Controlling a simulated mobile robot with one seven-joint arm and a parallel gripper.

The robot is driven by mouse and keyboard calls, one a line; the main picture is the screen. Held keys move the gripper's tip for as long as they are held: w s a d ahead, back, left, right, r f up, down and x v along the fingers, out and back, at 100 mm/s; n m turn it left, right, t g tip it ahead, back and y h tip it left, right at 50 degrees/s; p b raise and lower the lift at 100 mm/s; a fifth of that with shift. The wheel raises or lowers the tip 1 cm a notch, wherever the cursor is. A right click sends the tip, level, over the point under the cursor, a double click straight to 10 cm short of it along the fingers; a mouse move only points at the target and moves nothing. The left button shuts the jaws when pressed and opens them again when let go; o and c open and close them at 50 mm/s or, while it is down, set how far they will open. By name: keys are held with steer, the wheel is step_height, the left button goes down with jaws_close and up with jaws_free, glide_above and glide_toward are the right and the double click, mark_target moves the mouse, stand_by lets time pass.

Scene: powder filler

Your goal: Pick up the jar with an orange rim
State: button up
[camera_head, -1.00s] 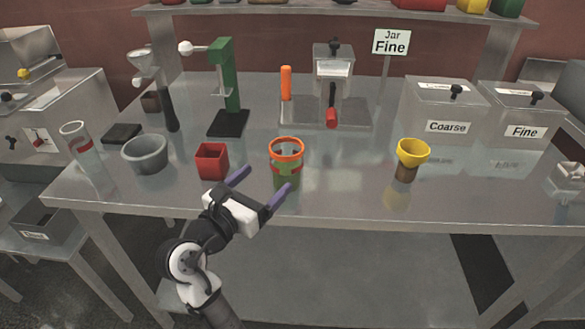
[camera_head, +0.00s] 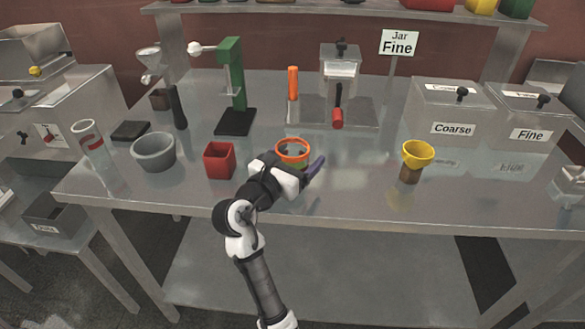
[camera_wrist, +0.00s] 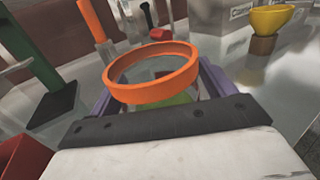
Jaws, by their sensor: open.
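The jar with an orange rim (camera_head: 293,148) stands upright on the metal table, its lower body mostly hidden behind my gripper. In the wrist view its orange rim (camera_wrist: 150,92) fills the middle, with a greenish part visible below. My gripper (camera_head: 296,165) is open, and its purple fingers reach forward on either side of the jar. In the wrist view the fingers show left and right of the jar, and the gripper's dark palm edge is close to its near side. I cannot tell whether either finger touches it.
A red square cup (camera_head: 219,161) and a grey bowl (camera_head: 153,153) stand left of the jar. A yellow-topped cup (camera_head: 417,156) stands to the right. A green stand (camera_head: 234,80) and a scale-like device (camera_head: 340,85) are behind. The table between jar and yellow cup is clear.

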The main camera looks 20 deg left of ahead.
steer(key=c, duration=1.1)
steer(key=shift+c, duration=0.2)
